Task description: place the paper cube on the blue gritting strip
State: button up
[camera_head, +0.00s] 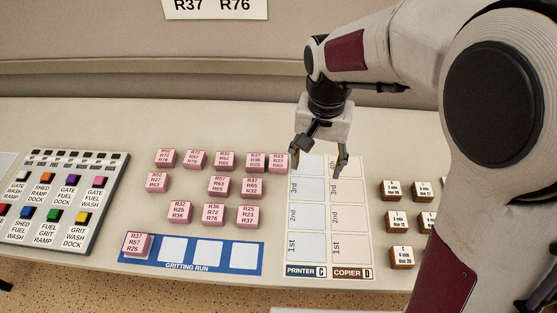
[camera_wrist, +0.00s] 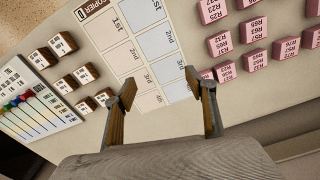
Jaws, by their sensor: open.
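Several pink paper cubes (camera_head: 219,187) with printed R numbers stand in loose rows left of centre in the head view; they also show at the upper right of the wrist view (camera_wrist: 256,58). The blue gritting strip (camera_head: 190,267) lies in front of them. One pink cube (camera_head: 137,244) sits on its leftmost square, and its other three white squares are bare. My gripper (camera_head: 318,158) is open and empty above the far end of the printer and copier card, right of the back row's last cube (camera_head: 278,162). In the wrist view, that finger gap (camera_wrist: 160,85) holds nothing.
The printer and copier card (camera_head: 307,242) lies flat right of the pink cubes. Brown-sided blocks with white tops (camera_head: 402,257) stand right of it. A sign (camera_head: 215,8) reading R37 R76 hangs behind.

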aim_at(278, 161)
jog(key=w+a+f+m, duration=0.2)
jog(key=w+a+m, duration=0.1)
jog(key=w+m, duration=0.1)
jog(key=w+a+f+m, duration=0.3)
jog(key=w+m, duration=0.1)
jog(key=w+a+f+m, duration=0.3)
jog(key=w+m, duration=0.1)
jog(key=w, duration=0.1)
jog(key=shift+f, duration=0.2)
jog(key=shift+w+a+r+m, duration=0.15)
jog(key=shift+w+m, duration=0.05)
jog(key=shift+m, duration=1.5)
jog(key=shift+s, duration=0.1)
jog(key=shift+f, duration=1.3)
jog(key=shift+f, duration=0.1)
jog(key=shift+s+f, duration=0.15)
jog(key=shift+f, duration=1.1)
jog(key=shift+s+f, duration=0.1)
jog(key=shift+f, duration=1.15)
